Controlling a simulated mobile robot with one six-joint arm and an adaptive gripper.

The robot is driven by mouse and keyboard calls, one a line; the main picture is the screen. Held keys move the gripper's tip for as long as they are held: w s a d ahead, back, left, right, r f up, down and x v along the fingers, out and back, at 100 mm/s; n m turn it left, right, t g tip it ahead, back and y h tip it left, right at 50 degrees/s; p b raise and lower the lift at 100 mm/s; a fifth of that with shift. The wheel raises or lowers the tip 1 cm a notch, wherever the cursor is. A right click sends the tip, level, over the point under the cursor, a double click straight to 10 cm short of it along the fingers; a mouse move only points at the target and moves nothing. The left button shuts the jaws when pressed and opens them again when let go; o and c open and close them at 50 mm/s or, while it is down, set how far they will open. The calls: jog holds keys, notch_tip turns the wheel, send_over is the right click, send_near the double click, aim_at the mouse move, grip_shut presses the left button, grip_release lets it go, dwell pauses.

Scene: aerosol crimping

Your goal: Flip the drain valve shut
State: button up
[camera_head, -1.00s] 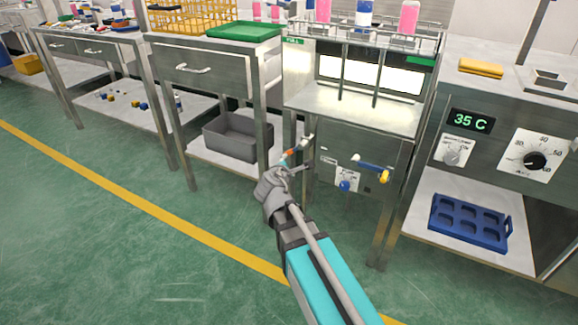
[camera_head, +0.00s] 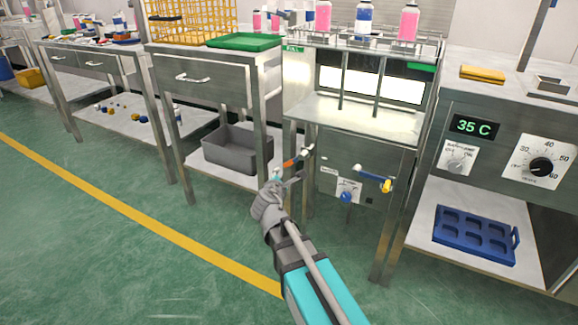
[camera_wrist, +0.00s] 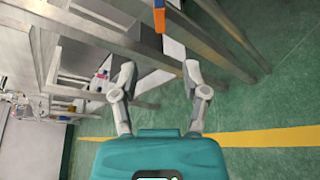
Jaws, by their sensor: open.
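A lever with an orange handle (camera_head: 292,162) juts out at the left side of the filling cabinet, near a small white knob (camera_head: 309,148). It also shows in the wrist view as an orange bar with a blue end (camera_wrist: 158,18). A second lever, blue with a yellow end (camera_head: 375,180), is on the cabinet's front. I see no label that tells which is the drain valve. My gripper (camera_head: 284,182) is open and empty, just below and left of the orange lever. In the wrist view the bar lies ahead of the gap between my fingers (camera_wrist: 157,76), apart from them.
The filling cabinet (camera_head: 350,135) has a blue knob (camera_head: 346,196) low on its front. A steel table with a grey bin (camera_head: 238,150) on its lower shelf stands left; its legs are close to my gripper. A heater unit (camera_head: 515,120) stands right. The green floor in front is clear.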

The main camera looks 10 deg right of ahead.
aim_at(289, 164)
jog(key=b+x, duration=0.3)
jog(key=x, duration=1)
jog(key=shift+s, duration=0.1)
jog(key=shift+c, duration=0.3)
grip_shut()
